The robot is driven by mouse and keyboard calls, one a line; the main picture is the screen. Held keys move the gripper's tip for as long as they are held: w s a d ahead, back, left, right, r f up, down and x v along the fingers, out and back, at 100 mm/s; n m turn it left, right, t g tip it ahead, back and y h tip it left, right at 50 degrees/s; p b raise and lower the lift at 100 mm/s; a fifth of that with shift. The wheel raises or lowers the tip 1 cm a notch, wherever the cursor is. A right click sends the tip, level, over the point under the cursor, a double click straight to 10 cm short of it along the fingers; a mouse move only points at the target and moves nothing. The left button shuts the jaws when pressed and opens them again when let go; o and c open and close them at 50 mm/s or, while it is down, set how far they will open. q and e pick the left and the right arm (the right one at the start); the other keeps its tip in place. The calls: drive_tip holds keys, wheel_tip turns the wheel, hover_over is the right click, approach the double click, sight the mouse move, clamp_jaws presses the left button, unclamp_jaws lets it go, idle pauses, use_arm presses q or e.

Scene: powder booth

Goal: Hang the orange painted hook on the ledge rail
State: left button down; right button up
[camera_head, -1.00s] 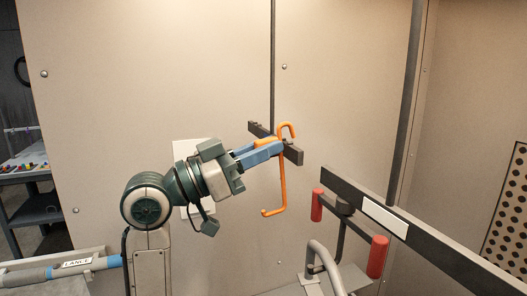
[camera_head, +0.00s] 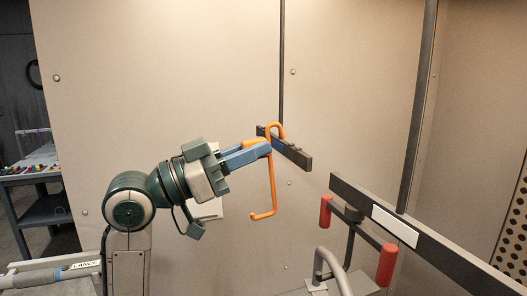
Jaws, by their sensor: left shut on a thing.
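The orange hook (camera_head: 273,185) hangs upright from my left gripper (camera_head: 268,149), whose blue fingers are shut on its upper shank. Its top crook curves to the right and its lower end turns left. A short dark rail (camera_head: 297,155) under a vertical rod lies right behind the fingertips. The crook overlaps this rail in the picture; whether it touches or sits over it, I cannot tell. A longer dark rail (camera_head: 455,253) with a white plate runs at the right, apart from the hook. Which rail is the ledge rail is not marked. My right gripper is out of view.
A stand with red-ended handles (camera_head: 387,265) and a grey curved tube (camera_head: 333,266) is at lower right. A beige wall panel (camera_head: 150,80) closes the back. A table (camera_head: 40,170) with small coloured items is at far left, above a lance (camera_head: 78,267).

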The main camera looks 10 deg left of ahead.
use_arm(q)
drive_tip(key=shift+r+b+v, duration=0.2)
drive_tip(key=shift+b+v, duration=0.25)
drive_tip(key=shift+v, duration=0.55)
drive_tip(key=shift+r+b+v, duration=0.25)
drive_tip(key=shift+b+v, duration=0.2)
drive_tip(key=shift+v, duration=0.55)
drive_tip(key=shift+s+a+r+b, duration=0.15)
drive_tip(key=shift+s+a+b, duration=0.2)
drive_tip(key=shift+s+a, duration=0.35)
drive_tip(key=shift+w, duration=0.15)
